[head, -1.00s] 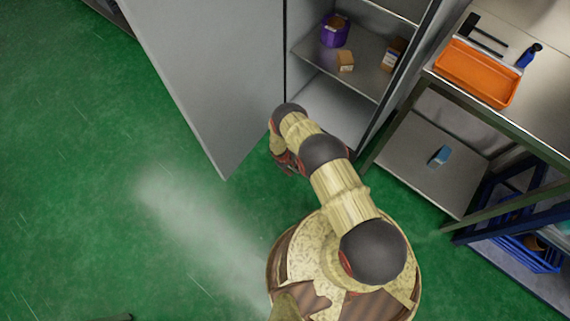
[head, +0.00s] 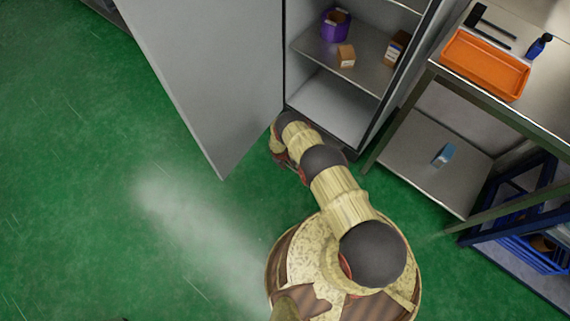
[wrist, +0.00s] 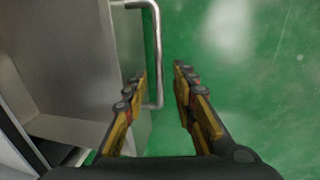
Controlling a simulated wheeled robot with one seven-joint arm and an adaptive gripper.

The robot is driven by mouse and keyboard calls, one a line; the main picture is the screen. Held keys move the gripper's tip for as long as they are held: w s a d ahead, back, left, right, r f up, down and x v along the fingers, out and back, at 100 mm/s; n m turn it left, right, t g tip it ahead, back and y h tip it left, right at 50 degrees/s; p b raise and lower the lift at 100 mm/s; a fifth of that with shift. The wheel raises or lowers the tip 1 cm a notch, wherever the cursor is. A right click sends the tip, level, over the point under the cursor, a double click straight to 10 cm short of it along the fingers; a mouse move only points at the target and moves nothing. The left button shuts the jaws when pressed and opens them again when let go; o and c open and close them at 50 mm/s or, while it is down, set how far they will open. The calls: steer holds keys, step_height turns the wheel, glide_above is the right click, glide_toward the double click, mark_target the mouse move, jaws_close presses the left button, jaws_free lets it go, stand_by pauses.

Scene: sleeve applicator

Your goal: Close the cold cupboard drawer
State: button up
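The cold cupboard (head: 368,130) stands open at the top centre of the head view, its grey door (head: 215,80) swung out to the left. In the wrist view an open metal drawer (wrist: 65,60) fills the left side, with its inside showing. Its bar handle (wrist: 158,50) stands off the front. My gripper (wrist: 160,85) is open, and the near end of the handle lies between its fingers in the picture; contact cannot be told. In the head view my gripper is low in front of the cupboard, mostly hidden by my arm, and the drawer cannot be made out clearly.
A purple tub (head: 335,24) and small boxes (head: 346,56) sit on the cupboard shelf. A steel table (head: 455,85) with an orange tray (head: 485,65) stands to the right, blue crates (head: 530,250) below right. Green floor (head: 100,200) is clear at left.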

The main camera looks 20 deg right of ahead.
steer(key=shift+c, duration=1.4)
steer(key=c, duration=0.4)
jaws_close()
